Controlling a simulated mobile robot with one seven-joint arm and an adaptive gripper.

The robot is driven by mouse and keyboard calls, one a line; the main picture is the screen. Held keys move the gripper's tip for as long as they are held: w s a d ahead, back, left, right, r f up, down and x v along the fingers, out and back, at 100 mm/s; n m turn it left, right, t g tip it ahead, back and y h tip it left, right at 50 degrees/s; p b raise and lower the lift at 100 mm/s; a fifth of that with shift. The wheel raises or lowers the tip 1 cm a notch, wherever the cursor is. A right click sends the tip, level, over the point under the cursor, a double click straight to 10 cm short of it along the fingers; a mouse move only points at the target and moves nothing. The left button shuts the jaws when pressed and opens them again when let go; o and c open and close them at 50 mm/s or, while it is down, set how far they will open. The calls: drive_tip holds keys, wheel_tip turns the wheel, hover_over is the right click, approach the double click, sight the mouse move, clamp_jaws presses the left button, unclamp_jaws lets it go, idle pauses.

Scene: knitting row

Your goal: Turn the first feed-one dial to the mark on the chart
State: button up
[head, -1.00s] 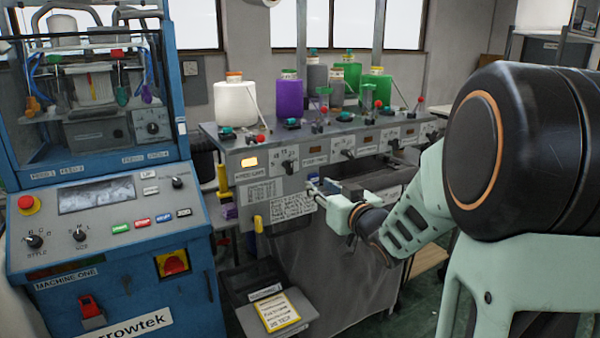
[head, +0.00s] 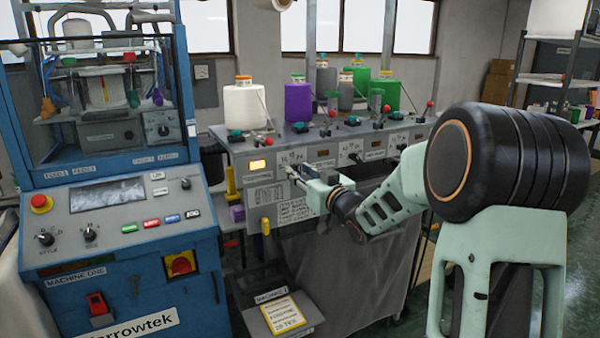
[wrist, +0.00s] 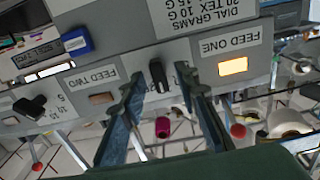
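The feed-one dial (wrist: 158,76) is a black knob on a grey panel in the wrist view, beside the FEED ONE label (wrist: 227,45). My gripper (wrist: 161,86) is open, one finger to each side of the dial. Gaps show between fingers and knob, and I cannot tell how far along the knob they reach. A chart (wrist: 200,14) headed DIAL GRAMS, with a line 20 TEX 10 G, is cut off at the top of the wrist view. In the head view my gripper (head: 297,177) is at the panel front and hides most of the dial.
A second dial (wrist: 32,105) lies past FEED TWO (wrist: 78,80). Above the panel stand a white cone (head: 246,106), a purple cone (head: 298,102) and other yarn cones. The blue machine (head: 120,245) is at left. A yellow-edged card (head: 283,314) reading 20 TEX lies on a low shelf.

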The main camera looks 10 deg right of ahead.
drive_tip(key=shift+w, duration=0.15)
drive_tip(key=shift+c, duration=0.4)
clamp_jaws()
drive_tip(key=shift+b, duration=0.3)
drive_tip(key=n+b, duration=0.2)
drive_tip(key=b, duration=0.1)
drive_tip(key=shift+a+f+n, duration=0.1)
drive_tip(key=shift+f+n, duration=0.15)
drive_tip(key=shift+n, duration=0.05)
drive_tip(key=shift+r+n+b, duration=0.1)
drive_tip(key=shift+n+b, duration=2.5)
